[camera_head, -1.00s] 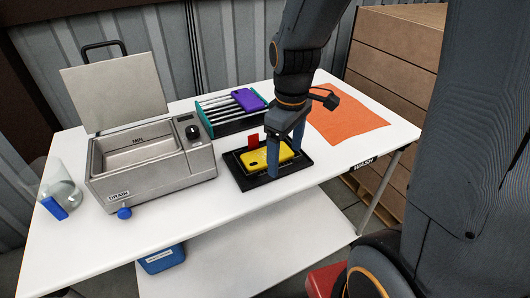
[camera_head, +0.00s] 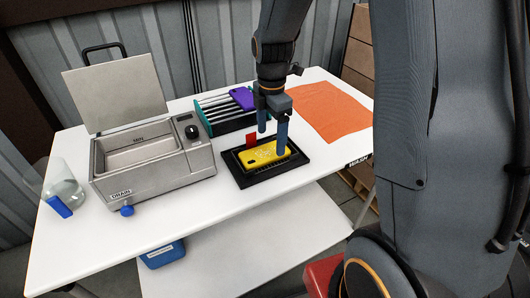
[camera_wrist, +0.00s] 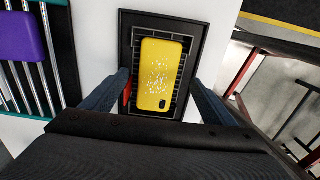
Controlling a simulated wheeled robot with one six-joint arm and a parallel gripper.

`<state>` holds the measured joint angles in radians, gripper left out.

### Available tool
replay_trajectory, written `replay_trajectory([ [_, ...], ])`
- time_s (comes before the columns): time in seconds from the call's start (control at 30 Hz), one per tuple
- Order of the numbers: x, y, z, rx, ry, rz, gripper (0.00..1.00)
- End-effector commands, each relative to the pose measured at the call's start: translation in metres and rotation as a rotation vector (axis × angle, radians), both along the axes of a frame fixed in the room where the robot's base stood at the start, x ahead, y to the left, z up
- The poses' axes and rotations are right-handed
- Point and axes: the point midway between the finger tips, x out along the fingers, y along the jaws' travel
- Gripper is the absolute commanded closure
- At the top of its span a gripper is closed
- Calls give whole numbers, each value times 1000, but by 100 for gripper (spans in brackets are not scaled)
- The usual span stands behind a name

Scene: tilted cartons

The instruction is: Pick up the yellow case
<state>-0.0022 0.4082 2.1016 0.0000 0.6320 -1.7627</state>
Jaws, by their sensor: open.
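The yellow case (camera_head: 262,154) lies in the black tray (camera_head: 248,184) on the white table. It also shows in the wrist view (camera_wrist: 164,75), with white specks on its face and a dark camera cutout at one corner. It rests on a dark grid inside the tray. My gripper (camera_head: 272,138) is open and empty. Its two blue fingers are above and behind the case in the head view. In the wrist view the fingers (camera_wrist: 160,88) stand on either side of the case's lower end, apart from it.
A red tab (camera_head: 251,141) stands at the tray's back edge. A teal rack (camera_head: 228,124) with a purple case (camera_head: 243,98) stands behind it. A steel bath (camera_head: 150,165) with its lid up stands at the left. An orange cloth (camera_head: 330,110) lies at the right. Front table is clear.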

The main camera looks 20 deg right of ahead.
Motion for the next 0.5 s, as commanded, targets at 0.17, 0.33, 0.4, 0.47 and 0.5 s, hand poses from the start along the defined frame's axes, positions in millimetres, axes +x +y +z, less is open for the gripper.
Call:
replay_trajectory([
  [0.17, 1, 1, -20, 0, 5, 0, 20],
  [0.33, 2, 2, -39, 0, 2, -1, 20],
  [0.4, 2, 2, -43, 0, 2, -1, 20],
  [0.47, 2, 2, -44, 0, 1, -1, 20],
  [0.5, 2, 2, -45, 0, 0, -1, 20],
])
